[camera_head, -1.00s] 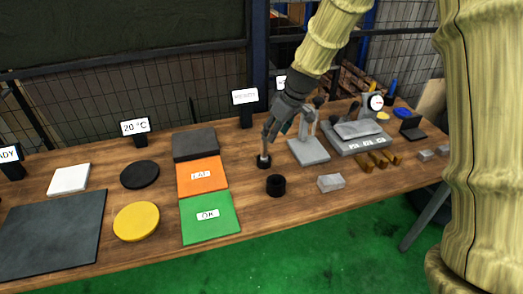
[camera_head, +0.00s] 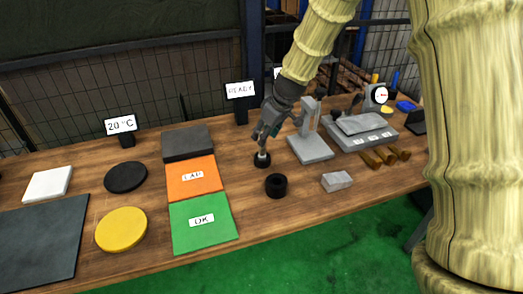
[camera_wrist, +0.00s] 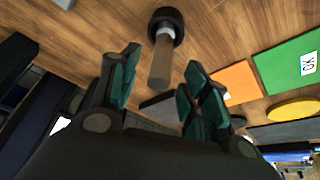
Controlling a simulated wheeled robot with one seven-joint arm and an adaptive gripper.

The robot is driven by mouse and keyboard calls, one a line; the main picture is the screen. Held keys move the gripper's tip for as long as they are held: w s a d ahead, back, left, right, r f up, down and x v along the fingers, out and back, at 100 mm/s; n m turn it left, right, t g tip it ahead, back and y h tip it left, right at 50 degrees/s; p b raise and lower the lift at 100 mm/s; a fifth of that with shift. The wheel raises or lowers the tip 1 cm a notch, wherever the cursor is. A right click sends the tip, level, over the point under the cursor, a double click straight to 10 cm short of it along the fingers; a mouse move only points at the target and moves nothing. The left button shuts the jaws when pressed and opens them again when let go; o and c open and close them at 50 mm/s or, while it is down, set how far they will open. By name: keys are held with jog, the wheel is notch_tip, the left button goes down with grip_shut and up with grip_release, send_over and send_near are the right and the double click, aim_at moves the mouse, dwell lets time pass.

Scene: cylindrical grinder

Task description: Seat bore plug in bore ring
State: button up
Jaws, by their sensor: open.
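In the wrist view, the plug's brown-grey handle (camera_wrist: 161,62) runs down to a bright collar at a black ring-like piece (camera_wrist: 166,17). My gripper (camera_head: 264,138) is just above the plug; in the wrist view my gripper (camera_wrist: 160,68) has its green-padded fingers spread on both sides of the handle's near end, with gaps. I cannot tell how deep the plug sits.
A grey stand (camera_head: 311,147) is close to the right of my gripper. A grey block (camera_head: 337,181) lies at front right. Orange (camera_head: 193,190) and green (camera_head: 202,238) plates lie left, with a yellow disc (camera_head: 121,229) beyond. Wood around the cylinders is bare.

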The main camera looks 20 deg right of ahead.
aim_at(262, 149)
jog(key=shift+p+x, duration=0.7)
jog(key=shift+x, duration=3.05)
grip_shut()
